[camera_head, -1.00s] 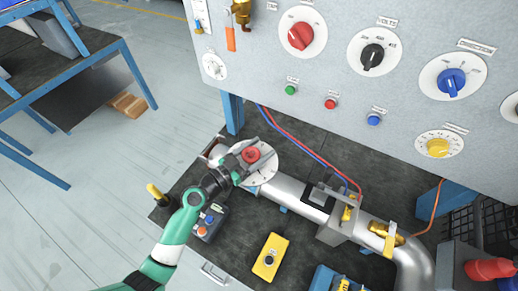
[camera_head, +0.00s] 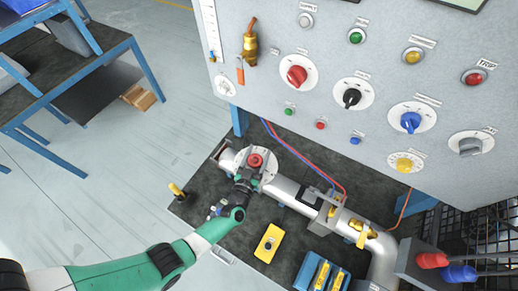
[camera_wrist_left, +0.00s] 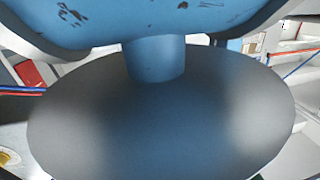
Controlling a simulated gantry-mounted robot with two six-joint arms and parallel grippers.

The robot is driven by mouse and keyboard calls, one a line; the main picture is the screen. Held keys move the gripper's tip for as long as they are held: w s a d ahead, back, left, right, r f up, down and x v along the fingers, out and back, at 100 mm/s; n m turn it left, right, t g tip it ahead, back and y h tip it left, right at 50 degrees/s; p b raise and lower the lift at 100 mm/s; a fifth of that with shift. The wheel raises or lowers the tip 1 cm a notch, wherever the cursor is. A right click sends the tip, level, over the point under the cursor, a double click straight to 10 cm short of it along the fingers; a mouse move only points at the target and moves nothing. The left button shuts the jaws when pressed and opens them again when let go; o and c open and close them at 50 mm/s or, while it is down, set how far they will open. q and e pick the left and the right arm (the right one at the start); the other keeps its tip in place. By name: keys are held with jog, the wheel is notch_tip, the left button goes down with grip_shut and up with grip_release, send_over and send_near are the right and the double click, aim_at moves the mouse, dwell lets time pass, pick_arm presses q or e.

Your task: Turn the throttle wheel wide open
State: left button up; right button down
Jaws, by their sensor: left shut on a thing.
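The throttle wheel is the red-topped knob (camera_head: 256,161) above a pale round plate (camera_head: 275,158) on the metal pipe at the bench's left end. My left gripper (camera_head: 250,174) reaches it from the front in the head view and is shut on it. The fingers hide part of the wheel's near side. In the left wrist view a scuffed blue body fills the top, and a short blue stem (camera_wrist_left: 156,60) meets a broad grey disc (camera_wrist_left: 160,115). The wheel's turn angle cannot be read. My right gripper is not in view.
The grey panel (camera_head: 330,40) with knobs and buttons stands behind the pipe. Red and blue hoses (camera_head: 290,150) run close behind the wheel. A yellow box (camera_head: 269,243) and a brass-coloured handle (camera_head: 177,190) are on the dark bench. Open floor lies to the left.

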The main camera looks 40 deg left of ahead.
aim_at(252, 168)
pick_arm(q)
jog(key=shift+r+y, duration=0.1)
jog(key=shift+y, duration=0.2)
jog(key=o, duration=1.4)
jog(key=shift+s, duration=0.15)
jog(key=shift+s+d+p, duration=0.2)
jog(key=shift+s+p, duration=0.1)
jog(key=shift+p, duration=0.1)
jog(key=p+v, duration=0.3)
jog(key=v, duration=0.7)
jog(key=shift+r, duration=0.15)
jog(key=shift+s+d, duration=0.15)
jog(key=shift+s, duration=0.2)
